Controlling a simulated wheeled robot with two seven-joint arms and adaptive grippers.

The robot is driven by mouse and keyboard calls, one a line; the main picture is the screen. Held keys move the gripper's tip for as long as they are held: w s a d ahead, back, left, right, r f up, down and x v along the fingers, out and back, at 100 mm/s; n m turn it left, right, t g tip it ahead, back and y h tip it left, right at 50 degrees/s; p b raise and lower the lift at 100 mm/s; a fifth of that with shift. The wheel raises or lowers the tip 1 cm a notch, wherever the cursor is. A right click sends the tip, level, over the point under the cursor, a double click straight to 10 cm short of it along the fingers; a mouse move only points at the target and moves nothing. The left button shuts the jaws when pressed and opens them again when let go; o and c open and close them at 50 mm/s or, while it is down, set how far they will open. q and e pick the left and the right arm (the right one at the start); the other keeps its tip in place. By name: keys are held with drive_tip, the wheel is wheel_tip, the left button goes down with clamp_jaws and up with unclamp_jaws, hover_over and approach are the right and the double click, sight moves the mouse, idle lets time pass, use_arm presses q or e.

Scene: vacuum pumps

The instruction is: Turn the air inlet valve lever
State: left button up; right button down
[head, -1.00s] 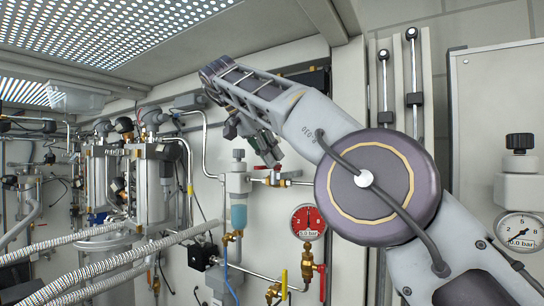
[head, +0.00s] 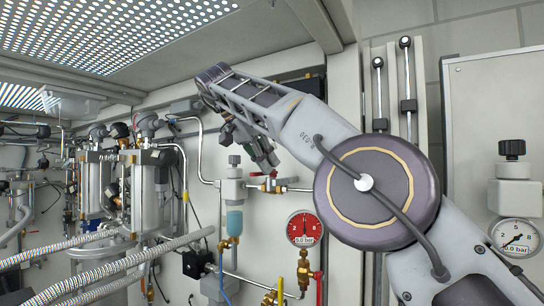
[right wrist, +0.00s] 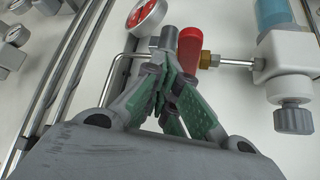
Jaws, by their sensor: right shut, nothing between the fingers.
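A valve with a red lever (head: 257,176) sits on a thin pipe on the light wall panel, right of a filter with a blue bowl (head: 234,220). My right gripper (head: 270,163) is just in front of and above this lever and partly covers it. In the right wrist view the right gripper (right wrist: 168,62) is shut with its fingertips together and empty. The red lever (right wrist: 190,48) stands just beyond and right of the fingertips. I cannot tell whether they touch. My left gripper is not in view.
A red pressure gauge (head: 304,228) is below the lever, with a yellow lever (head: 281,291) under it. Metal cylinders (head: 150,190) and ribbed hoses (head: 110,265) fill the left. A perforated cover (head: 110,40) hangs above. A white gauge (head: 515,237) is at right.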

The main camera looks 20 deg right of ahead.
drive_tip(key=shift+s+d+f+n+t+y, duration=0.2)
drive_tip(key=shift+d+n+t, duration=0.25)
drive_tip(key=shift+n, duration=0.3)
drive_tip(key=shift+s+d+r+n+t+y, duration=0.1)
drive_tip(key=shift+d+n+t+y, duration=0.3)
drive_tip(key=shift+n, duration=0.35)
